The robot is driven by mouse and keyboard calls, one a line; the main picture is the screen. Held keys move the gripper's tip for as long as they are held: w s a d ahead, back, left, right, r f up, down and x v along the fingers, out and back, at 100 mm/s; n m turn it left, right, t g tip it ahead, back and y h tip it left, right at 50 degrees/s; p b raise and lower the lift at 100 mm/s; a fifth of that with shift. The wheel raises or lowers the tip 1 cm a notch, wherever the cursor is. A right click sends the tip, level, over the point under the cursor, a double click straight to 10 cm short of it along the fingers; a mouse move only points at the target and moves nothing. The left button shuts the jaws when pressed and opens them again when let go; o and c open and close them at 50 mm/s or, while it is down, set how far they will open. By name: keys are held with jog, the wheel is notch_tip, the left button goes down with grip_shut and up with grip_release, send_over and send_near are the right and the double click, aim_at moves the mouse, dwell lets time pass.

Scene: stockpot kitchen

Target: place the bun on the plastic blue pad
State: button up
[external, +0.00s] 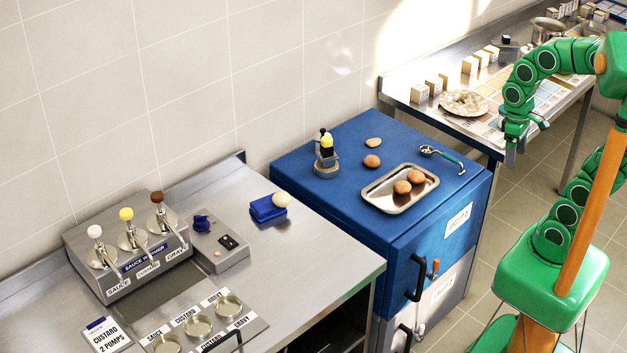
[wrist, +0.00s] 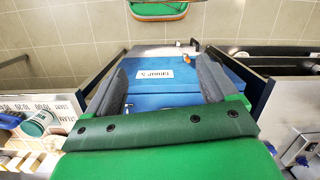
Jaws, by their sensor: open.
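A blue pad (external: 266,209) lies on the steel counter at centre left. A pale round bun-like item (external: 282,199) is at its right end; I cannot tell whether it rests on the pad or against it. A similar brown bun (external: 371,161) and a flatter tan piece (external: 374,142) lie loose behind the tray. My gripper (external: 512,158) is open and empty, hanging right of the cabinet, apart from all of these. Its spread fingers (wrist: 163,84) show in the wrist view, with no bun between them.
The metal tray (external: 372,196), a scoop (external: 442,158) and a dark bottle on a stand (external: 326,158) are on the blue cabinet (external: 345,220). Sauce pumps (external: 130,240) stand on the left counter. The back-right table holds a plate (external: 464,103) and several boxes.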

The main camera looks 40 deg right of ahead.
jog(key=s, duration=0.1)
jog(key=s+f+m, duration=0.1)
jog(key=s, duration=0.1)
jog(key=s+d+m, duration=0.1)
jog(key=shift+s+f, duration=0.2)
jog(key=shift+f, duration=0.2)
dwell(0.9)
